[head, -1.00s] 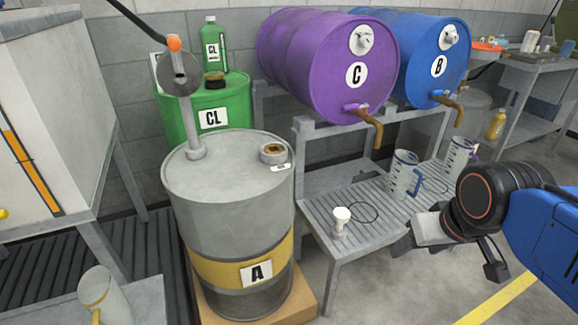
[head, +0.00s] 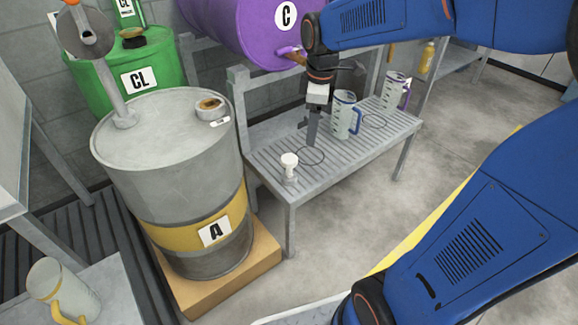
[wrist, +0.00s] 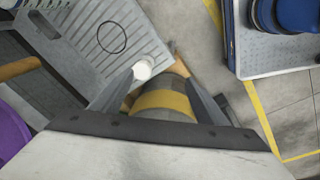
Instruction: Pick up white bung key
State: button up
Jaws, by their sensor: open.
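The white bung key (head: 289,161) stands upright at the front left part of the slatted grey bench (head: 340,160). Its white head is wide and round, with a paler grey lower part. My gripper (head: 308,130) points down over the bench, behind and slightly right of the key in the head view. It is open and empty. In the wrist view the key (wrist: 143,69) shows beside the tip of the left finger, inside the opening of my gripper (wrist: 163,82). I cannot tell the gap in height between the fingers and the key.
A clear jug with a blue handle (head: 344,115) stands right of my gripper, and a purple-handled jug (head: 395,91) farther right. Grey drum A (head: 170,150) is left of the bench. Purple drum C (head: 240,25) with its tap overhangs the bench's back.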

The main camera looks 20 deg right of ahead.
aim_at(289, 158)
jog(key=w+a+f+n+g, duration=0.1)
jog(key=w+f+n, duration=0.2)
jog(key=w, duration=0.2)
jog(key=w+a+f+n, duration=0.2)
jog(key=w+f+n, duration=0.1)
jog(key=w, duration=0.2)
notch_tip(289, 158, down, 12)
jog(key=shift+w+d+r, duration=0.1)
jog(key=shift+w+d, duration=0.05)
jog(key=shift+a+f, duration=0.2)
jog(key=shift+f, duration=0.65)
jog(key=shift+a+f, duration=0.15)
jog(key=shift+f, duration=0.75)
jog(key=shift+a+f, duration=0.2)
jog(key=shift+f, duration=0.65)
jog(key=c, duration=1.2)
